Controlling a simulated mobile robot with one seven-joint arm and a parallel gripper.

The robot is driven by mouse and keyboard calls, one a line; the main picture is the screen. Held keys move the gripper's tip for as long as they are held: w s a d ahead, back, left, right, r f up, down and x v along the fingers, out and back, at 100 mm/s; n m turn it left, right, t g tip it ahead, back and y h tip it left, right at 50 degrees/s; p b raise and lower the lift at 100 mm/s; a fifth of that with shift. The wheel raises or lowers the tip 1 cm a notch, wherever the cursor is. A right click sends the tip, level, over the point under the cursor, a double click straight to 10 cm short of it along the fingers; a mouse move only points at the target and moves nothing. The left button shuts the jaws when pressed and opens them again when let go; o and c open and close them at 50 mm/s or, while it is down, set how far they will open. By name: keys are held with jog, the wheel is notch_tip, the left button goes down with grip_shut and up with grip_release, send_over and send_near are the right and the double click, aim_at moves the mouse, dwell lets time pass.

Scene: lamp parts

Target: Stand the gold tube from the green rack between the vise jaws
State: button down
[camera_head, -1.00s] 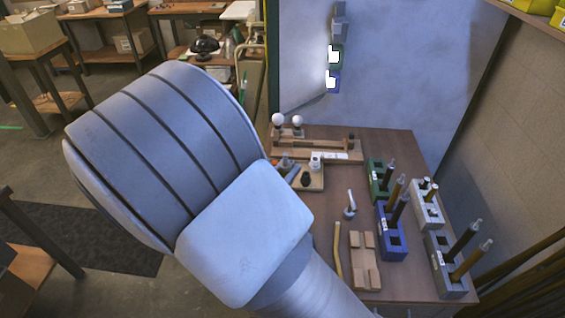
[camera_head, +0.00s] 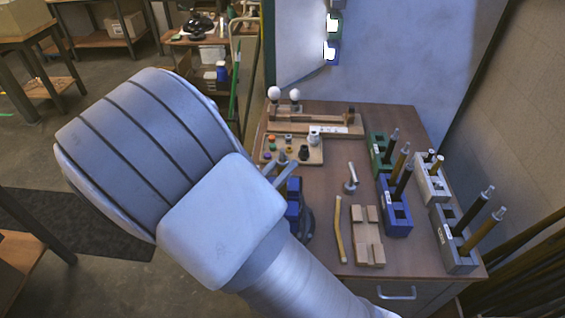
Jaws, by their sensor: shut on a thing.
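The green rack (camera_head: 379,160) stands at the back of the right part of the table. A dark tube (camera_head: 392,143) with a light tip stands in it, and I see no gold tube in it. The blue vise (camera_head: 294,212) is partly hidden behind my arm, at the left side of the table. Its dark round base shows, but I cannot make out the gap between its jaws.
A blue rack (camera_head: 398,228), a white rack (camera_head: 424,180) and a grey rack (camera_head: 456,262) hold tubes. A wooden block fixture (camera_head: 368,250), a yellow curved strip (camera_head: 340,230) and a metal peg (camera_head: 351,178) lie mid-table. A tray (camera_head: 313,157) of small parts is behind the vise.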

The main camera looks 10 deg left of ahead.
jog(key=shift+f+b, duration=1.7)
jog(key=shift+f, duration=1.05)
jog(key=shift+f+b, duration=0.3)
jog(key=shift+f, duration=0.2)
jog(key=c, duration=0.6)
grip_release()
jog(key=b+v, duration=0.1)
jog(key=v, duration=1.6)
jog(key=shift+s+r, duration=0.1)
jog(key=shift+s, duration=0.1)
